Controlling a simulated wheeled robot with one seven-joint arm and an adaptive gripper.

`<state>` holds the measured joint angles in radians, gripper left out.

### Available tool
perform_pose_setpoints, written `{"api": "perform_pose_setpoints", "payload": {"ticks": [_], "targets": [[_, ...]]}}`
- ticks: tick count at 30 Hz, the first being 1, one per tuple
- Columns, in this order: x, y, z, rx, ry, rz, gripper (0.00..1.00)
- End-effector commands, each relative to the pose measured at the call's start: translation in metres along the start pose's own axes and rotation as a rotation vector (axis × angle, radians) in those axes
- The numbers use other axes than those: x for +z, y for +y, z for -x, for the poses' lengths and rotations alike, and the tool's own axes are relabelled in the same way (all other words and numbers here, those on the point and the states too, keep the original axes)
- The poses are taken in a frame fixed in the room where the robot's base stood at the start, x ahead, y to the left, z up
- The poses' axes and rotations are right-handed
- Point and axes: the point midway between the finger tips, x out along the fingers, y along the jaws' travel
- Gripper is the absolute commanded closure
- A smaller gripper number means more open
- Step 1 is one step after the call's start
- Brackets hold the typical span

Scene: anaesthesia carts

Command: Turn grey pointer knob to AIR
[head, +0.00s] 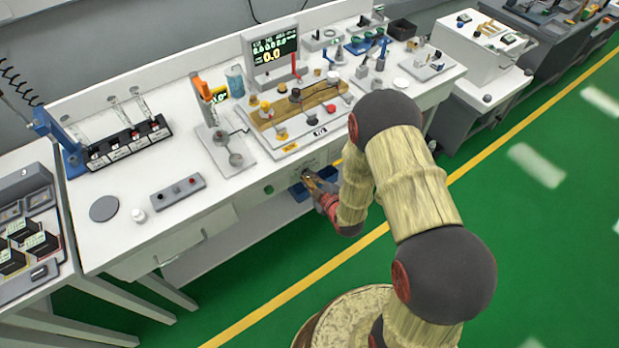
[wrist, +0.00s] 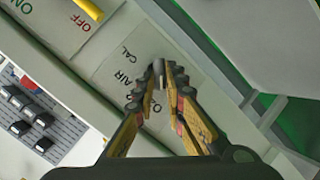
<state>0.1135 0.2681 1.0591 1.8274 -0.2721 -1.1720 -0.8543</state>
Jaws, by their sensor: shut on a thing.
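The grey pointer knob (wrist: 158,68) shows in the wrist view as a small grey tip between my fingertips; most of it is hidden by them. It sits on a pale label plate (wrist: 108,70) on the bench front. The words CAL and AIR are readable on the left of the knob; lettering below AIR is partly covered by a finger. I cannot tell which mark the pointer faces. My gripper (wrist: 160,88) is shut on the knob, with its fingertips close together around it. In the head view my gripper (head: 313,182) is at the bench's front face, and the knob is hidden.
A yellow handle (wrist: 90,9) sits beside ON and OFF labels in the wrist view. A panel with several black switches (wrist: 40,120) is at the left. The white bench (head: 245,205) carries devices and a display (head: 272,56). Green floor (head: 530,190) is open at right.

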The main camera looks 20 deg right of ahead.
Motion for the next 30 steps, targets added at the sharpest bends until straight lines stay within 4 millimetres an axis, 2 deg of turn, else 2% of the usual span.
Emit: {"api": "perform_pose_setpoints", "payload": {"ticks": [30], "targets": [[0.012,0.011,-0.002,-0.361,0.186,-0.874,1.0]]}}
